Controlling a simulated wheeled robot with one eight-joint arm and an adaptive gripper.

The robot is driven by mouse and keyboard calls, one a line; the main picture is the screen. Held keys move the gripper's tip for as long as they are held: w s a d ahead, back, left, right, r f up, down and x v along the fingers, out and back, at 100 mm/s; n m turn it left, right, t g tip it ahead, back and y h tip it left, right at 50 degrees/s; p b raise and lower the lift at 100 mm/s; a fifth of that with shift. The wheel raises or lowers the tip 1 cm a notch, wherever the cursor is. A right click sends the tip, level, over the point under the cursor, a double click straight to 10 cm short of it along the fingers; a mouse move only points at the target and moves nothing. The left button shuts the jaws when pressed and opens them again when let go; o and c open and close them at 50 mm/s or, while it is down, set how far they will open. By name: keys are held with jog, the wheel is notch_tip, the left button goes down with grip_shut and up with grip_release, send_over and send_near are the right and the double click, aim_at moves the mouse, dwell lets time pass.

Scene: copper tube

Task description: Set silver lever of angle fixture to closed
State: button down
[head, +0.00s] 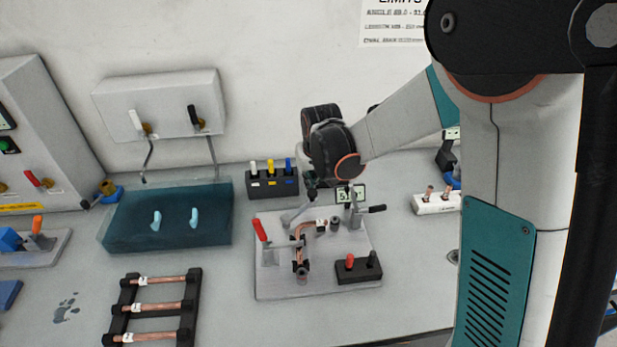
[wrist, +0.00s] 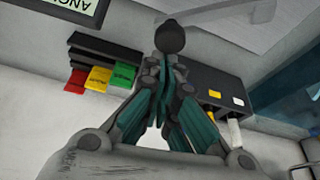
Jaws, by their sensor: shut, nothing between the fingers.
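The angle fixture (head: 330,282) is a light grey plate on the bench in the head view. I cannot tell the silver lever's setting. My gripper (head: 313,186) is over the fixture's back edge, mostly hidden by my wrist. In the wrist view its teal fingers (wrist: 165,85) are shut and empty, with a dark round knob (wrist: 170,38) just beyond; contact is unclear.
A black block with coloured tabs (head: 272,184) stands behind the fixture. A teal basin (head: 168,240) lies left, with a black tube rack (head: 195,300) in front. A small block with red and black knobs (head: 358,271) sits on the fixture's front right. A white tube holder (head: 436,204) stands right.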

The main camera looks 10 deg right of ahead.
jog(key=shift+s+d+m, duration=0.25)
jog(key=shift+m, duration=0.05)
jog(key=s+d+m, duration=0.1)
jog(key=s+d+m+h, duration=0.1)
jog(key=m, duration=0.1)
jog(key=shift+s+b, duration=0.3)
jog(key=shift+s, duration=0.05)
jog(key=shift+s+d+m+h, duration=0.25)
jog(key=shift+s+m+h, duration=0.25)
jog(key=shift+s+m, duration=0.55)
jog(key=shift+s+d, duration=0.15)
jog(key=shift+s, duration=0.25)
